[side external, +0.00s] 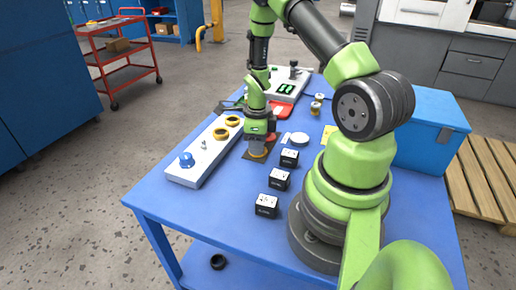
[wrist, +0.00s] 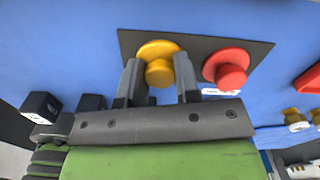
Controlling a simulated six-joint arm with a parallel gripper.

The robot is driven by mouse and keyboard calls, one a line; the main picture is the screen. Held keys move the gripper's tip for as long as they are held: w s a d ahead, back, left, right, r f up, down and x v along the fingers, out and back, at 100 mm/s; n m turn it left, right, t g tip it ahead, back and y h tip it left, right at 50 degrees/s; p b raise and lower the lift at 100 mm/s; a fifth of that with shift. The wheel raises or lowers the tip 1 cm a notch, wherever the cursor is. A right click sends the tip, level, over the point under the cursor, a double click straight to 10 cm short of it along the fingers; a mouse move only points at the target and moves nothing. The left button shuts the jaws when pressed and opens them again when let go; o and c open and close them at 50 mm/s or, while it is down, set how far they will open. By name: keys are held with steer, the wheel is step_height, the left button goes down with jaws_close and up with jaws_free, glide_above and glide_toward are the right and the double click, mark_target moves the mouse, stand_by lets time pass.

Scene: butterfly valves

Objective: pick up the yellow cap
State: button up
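The yellow cap (wrist: 158,70) sits on a dark mat (wrist: 195,42) in the wrist view, with a round flange and a raised knob. My gripper (wrist: 157,62) is over it with one finger on each side of the knob. The fingers are apart, and a gap seems to show between them and the knob, though contact is hard to judge. In the side view my gripper (side external: 258,148) points down at the mat, and the cap's yellow edge (side external: 258,156) shows just below the fingers. A red cap (wrist: 230,70) stands close to the right finger in the wrist view.
A white panel (side external: 195,170) with yellow rings (side external: 221,134) and a blue knob (side external: 186,159) lies left of the gripper. Several black boxes (side external: 279,179) stand to the right and front. A white disc (side external: 299,139) lies behind them. The blue table's (side external: 215,220) front is clear.

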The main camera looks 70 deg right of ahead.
steer(key=shift+r, duration=0.1)
step_height(320, 180, up, 9)
steer(key=shift+w+r, duration=0.1)
steer(key=shift+w, duration=0.05)
steer(key=w, duration=1)
steer(key=shift+w+f, duration=0.15)
steer(key=shift+f, duration=0.15)
steer(key=shift+w+f, duration=0.1)
steer(key=shift+w, duration=0.1)
steer(key=shift+f, duration=2.1)
steer(key=shift+f, duration=0.2)
